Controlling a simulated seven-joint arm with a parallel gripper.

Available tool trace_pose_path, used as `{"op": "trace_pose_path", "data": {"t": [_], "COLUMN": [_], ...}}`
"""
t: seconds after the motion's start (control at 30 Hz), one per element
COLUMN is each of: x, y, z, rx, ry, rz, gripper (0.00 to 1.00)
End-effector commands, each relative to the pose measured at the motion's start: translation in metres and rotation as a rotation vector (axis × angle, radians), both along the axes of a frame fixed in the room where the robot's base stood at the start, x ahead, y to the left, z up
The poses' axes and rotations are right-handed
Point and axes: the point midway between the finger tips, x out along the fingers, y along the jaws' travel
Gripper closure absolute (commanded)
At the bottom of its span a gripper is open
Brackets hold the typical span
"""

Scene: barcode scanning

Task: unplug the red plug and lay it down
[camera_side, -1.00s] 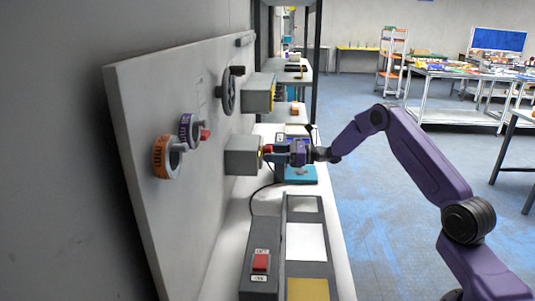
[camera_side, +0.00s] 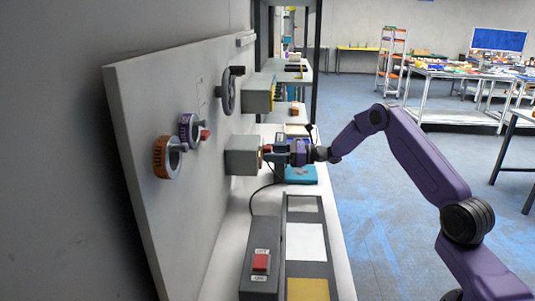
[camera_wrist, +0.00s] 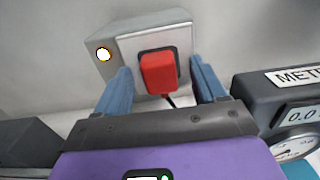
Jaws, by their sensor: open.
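The red plug (camera_wrist: 158,72) sits in the dark socket on the front plate of a grey box (camera_wrist: 133,36). In the wrist view it lies between the two blue fingers of my gripper (camera_wrist: 163,86), with a gap on each side. The fingers are open and do not visibly touch it. A black cable hangs from the plug's lower end. In the side view my gripper (camera_side: 276,150) is level with the grey box (camera_side: 242,156) and faces it; the plug is small and largely hidden there by the fingers.
A teal-based meter (camera_side: 300,174) stands on the bench under my gripper; its dial (camera_wrist: 296,146) shows at right in the wrist view. A panel (camera_side: 140,120) carries an orange ring (camera_side: 160,157) and a handwheel (camera_side: 227,92). A red button (camera_side: 261,262) and flat coloured pads (camera_side: 305,241) lie in front.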

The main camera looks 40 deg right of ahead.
Motion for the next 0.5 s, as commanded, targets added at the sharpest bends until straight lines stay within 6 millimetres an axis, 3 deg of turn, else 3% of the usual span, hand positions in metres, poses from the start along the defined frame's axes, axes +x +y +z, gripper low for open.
{"op": "trace_pose_path", "data": {"t": [0.33,0.5], "x": [-0.0001,-0.0001], "y": [0.0001,0.0002], "z": [0.0,0.0], "rx": [0.0,0.0], "ry": [0.0,0.0], "rz": [0.0,0.0], "gripper": [0.3,0.85]}}
